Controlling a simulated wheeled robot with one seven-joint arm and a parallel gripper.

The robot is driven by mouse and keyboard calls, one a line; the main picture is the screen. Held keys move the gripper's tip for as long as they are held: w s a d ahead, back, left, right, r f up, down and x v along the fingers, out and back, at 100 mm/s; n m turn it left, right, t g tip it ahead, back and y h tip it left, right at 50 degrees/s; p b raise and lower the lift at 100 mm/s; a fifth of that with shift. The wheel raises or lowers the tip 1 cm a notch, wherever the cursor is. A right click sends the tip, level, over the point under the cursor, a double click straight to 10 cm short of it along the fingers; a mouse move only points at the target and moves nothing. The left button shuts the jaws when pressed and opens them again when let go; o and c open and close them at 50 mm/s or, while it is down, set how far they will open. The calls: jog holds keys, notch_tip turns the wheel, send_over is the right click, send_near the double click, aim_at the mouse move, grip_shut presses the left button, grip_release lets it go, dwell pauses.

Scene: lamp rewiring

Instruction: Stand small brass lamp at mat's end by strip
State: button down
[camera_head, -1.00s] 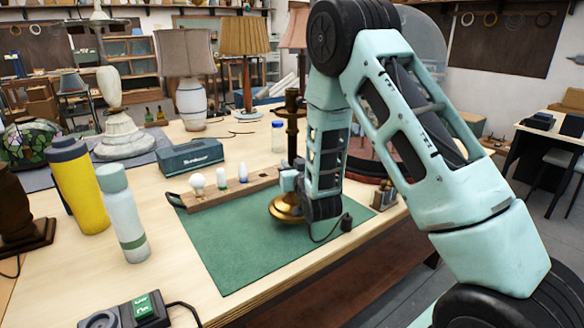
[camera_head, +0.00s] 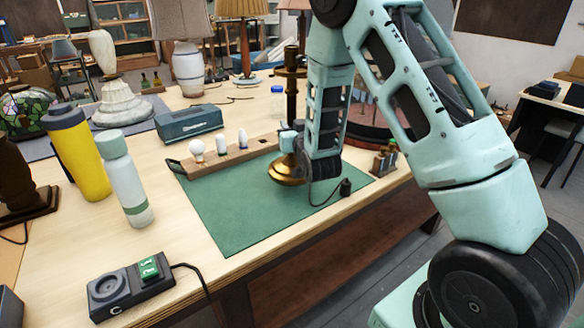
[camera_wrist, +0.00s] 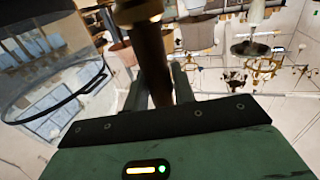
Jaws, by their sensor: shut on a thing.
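The small brass lamp has a dark upright stem (camera_head: 291,85) and a round brass base (camera_head: 284,172). Its base shows over the far right part of the green mat (camera_head: 235,205), near the right end of the wooden strip (camera_head: 225,160). I cannot tell whether the base touches the mat. My gripper (camera_head: 290,143) is shut on the lamp's stem, low above the base, and my forearm hides part of its right side. In the wrist view the stem (camera_wrist: 152,60) runs between the fingers.
Several bulbs stand on the strip, one of them round (camera_head: 196,147). A blue-grey case (camera_head: 188,122) lies behind it. A yellow tumbler (camera_head: 80,155) and a pale bottle (camera_head: 124,180) stand left. A small rack (camera_head: 384,160) stands right of the lamp. The mat's front is clear.

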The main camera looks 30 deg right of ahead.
jog(key=a+b, duration=0.3)
jog(key=a, duration=1.7)
jog(key=shift+s, duration=0.35)
dwell(0.9)
jog(key=shift+r, duration=0.1)
jog(key=shift+b, duration=0.45)
dwell(0.7)
jog(key=shift+f+b, duration=2.4)
jog(key=shift+f, duration=0.15)
dwell(0.4)
jog(key=c, duration=1.1)
grip_release()
